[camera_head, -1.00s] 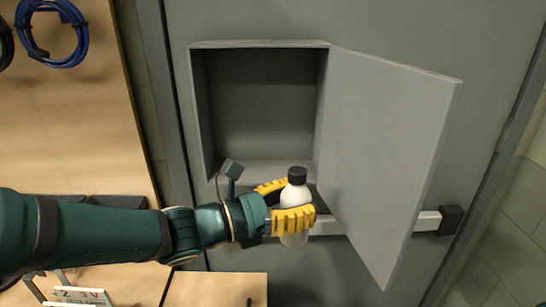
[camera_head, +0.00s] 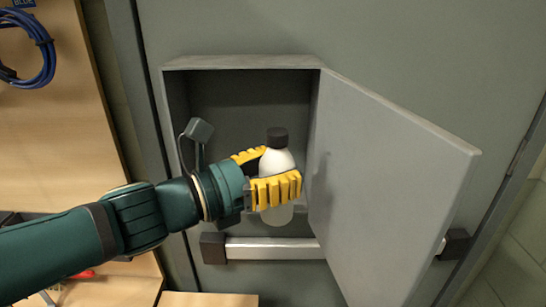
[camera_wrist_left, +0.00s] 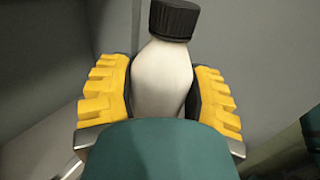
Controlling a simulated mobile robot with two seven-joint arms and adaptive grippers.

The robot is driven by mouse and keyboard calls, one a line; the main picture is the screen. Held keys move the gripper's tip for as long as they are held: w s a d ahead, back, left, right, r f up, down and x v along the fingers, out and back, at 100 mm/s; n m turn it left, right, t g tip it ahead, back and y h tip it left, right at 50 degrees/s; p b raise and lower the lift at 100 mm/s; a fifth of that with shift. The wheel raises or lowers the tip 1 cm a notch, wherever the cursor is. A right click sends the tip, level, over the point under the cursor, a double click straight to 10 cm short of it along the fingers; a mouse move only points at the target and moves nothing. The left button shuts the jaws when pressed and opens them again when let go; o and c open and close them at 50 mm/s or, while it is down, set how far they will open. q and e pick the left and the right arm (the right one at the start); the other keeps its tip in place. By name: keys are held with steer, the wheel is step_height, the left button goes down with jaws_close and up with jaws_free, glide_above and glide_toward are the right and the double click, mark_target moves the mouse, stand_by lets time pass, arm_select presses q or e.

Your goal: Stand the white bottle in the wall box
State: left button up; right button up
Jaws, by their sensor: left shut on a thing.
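The white bottle (camera_head: 277,163) has a black cap and stands about upright in my left gripper (camera_head: 270,178). The yellow fingers are shut around its body. In the left wrist view the bottle (camera_wrist_left: 163,80) sits between both fingers of the left gripper (camera_wrist_left: 162,95), cap at the top. The grey wall box (camera_head: 240,62) is open, and its door (camera_head: 385,180) is swung out to the right. In the head view the bottle shows in front of the box's opening, its lower end overlapping the box's bottom edge. I cannot tell whether it is inside. My right gripper is not in view.
A light horizontal bar (camera_head: 275,249) with dark end blocks runs below the box. The open door stands close to the right of the bottle. A wooden board with a blue cable coil (camera_head: 35,55) is at the left.

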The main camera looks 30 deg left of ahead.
arm_select(q)
steer(key=w+a, duration=0.6)
steer(key=w, duration=0.7)
steer(key=f, duration=0.7)
steer(key=shift+w+a+f, duration=0.1)
steer(key=shift+w+a, duration=0.15)
steer(key=shift+f+b, duration=0.1)
steer(key=shift+b, duration=0.3)
steer(key=o, duration=1.3)
